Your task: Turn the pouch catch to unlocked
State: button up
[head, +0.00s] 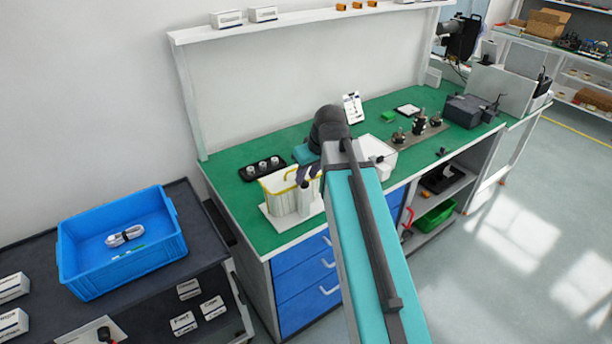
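A cream-white pouch-like holder (280,201) with a yellow rim stands on a white base on the green bench top, at its left front. My arm reaches over the bench from the lower right, and my gripper (308,176) is at the holder's right side. The gripper looks dark and small here, and it partly covers the holder's right end. I cannot tell whether it touches the holder or whether its fingers are open. The catch cannot be made out, so its position cannot be told.
A black tray with several metal parts (262,168) lies behind the holder. A white box (377,156) stands right of my arm. A blue crate (125,241) sits on the dark cart at left. Metal fittings (418,128) stand farther right. A shelf (300,20) runs above the bench.

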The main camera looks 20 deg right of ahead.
jog(key=shift+x, duration=0.8)
grip_shut()
